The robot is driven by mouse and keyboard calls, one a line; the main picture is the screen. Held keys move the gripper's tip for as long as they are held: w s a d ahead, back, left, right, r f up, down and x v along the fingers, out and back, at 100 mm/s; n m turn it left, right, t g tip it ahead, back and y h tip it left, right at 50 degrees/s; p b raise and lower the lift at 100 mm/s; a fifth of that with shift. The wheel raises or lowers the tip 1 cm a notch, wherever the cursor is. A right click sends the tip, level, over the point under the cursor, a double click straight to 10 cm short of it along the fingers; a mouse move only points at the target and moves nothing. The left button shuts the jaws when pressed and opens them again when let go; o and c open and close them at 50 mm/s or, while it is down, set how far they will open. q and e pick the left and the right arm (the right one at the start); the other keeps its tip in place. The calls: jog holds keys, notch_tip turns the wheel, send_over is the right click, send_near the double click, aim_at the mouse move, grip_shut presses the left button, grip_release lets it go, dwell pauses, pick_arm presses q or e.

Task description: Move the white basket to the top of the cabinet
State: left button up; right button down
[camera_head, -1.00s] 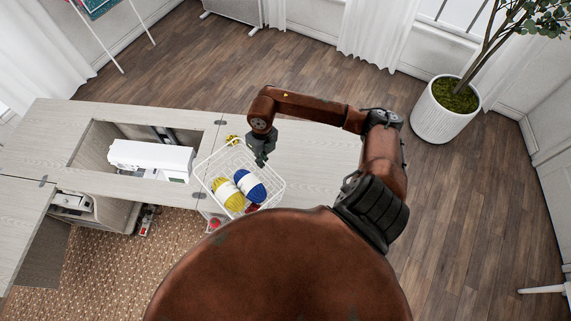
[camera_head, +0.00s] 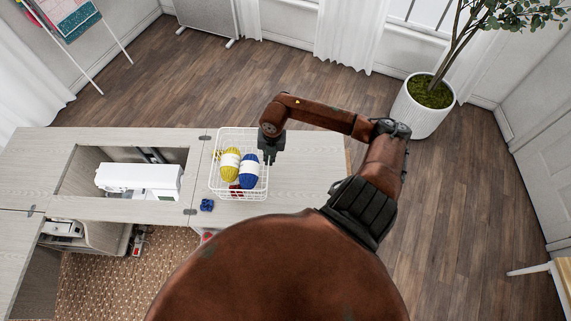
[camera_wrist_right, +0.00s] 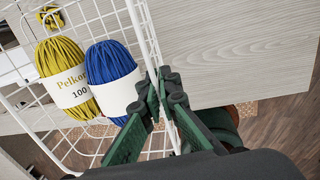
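The white wire basket (camera_head: 264,190) is over the cabinet top (camera_head: 310,165), right of the sewing machine. It looks roughly level; whether it rests on the top or hangs just above it I cannot tell. It holds a yellow yarn ball (camera_head: 230,163), a blue yarn ball (camera_head: 250,170) and something red (camera_head: 236,189). My right gripper (camera_head: 270,158) is at the basket's right side. In the right wrist view its green fingers (camera_wrist_right: 165,100) are closed around the basket's wire wall (camera_wrist_right: 144,35). My left gripper is not in view.
A white sewing machine (camera_head: 140,180) sits in the cabinet's recess at left. A small blue item (camera_head: 207,205) lies just in front of the basket. The cabinet top is clear right of the basket. A potted plant (camera_head: 422,108) stands on the floor at back right.

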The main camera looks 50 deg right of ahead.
jog(key=s+d+f+p, duration=0.3)
jog(key=d+f, duration=0.5)
jog(key=f, duration=0.2)
jog(key=shift+f, duration=0.35)
